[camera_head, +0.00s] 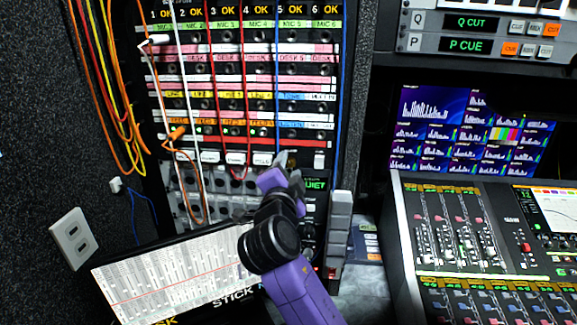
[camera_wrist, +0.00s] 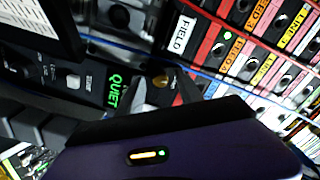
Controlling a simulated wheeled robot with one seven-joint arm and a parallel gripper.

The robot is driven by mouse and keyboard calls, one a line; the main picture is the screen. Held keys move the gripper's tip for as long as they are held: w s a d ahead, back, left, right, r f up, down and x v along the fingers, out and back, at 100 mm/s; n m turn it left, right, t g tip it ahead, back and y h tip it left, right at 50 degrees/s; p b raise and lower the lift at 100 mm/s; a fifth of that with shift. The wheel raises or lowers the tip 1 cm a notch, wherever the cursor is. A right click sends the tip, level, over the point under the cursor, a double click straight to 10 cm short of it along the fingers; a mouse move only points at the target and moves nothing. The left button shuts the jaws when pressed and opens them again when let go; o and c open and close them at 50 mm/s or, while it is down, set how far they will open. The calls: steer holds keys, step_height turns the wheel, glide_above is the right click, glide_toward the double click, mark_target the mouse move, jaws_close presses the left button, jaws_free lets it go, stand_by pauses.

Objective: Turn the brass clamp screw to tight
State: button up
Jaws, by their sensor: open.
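The brass clamp screw (camera_wrist: 161,80) shows in the wrist view as a small brass-coloured round piece, just beyond my fingertips and beside the green "QUIET" display. My gripper (camera_wrist: 164,91) is open, with one pale finger and one dark finger on either side of the screw in the picture. I cannot tell whether either finger touches it. In the head view my purple gripper (camera_head: 285,166) reaches up to the lower right of the patch panel. There my own gripper and wrist hide the screw, and its angle cannot be read.
Red, white, orange and blue cables (camera_head: 241,100) hang across the patch panel (camera_head: 262,38). The QUIET display (camera_head: 314,184) is just right of my gripper. A tilted screen (camera_head: 165,275) stands at lower left. A mixing desk (camera_head: 470,245) and monitors (camera_head: 470,130) fill the right.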

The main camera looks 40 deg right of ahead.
jaws_close()
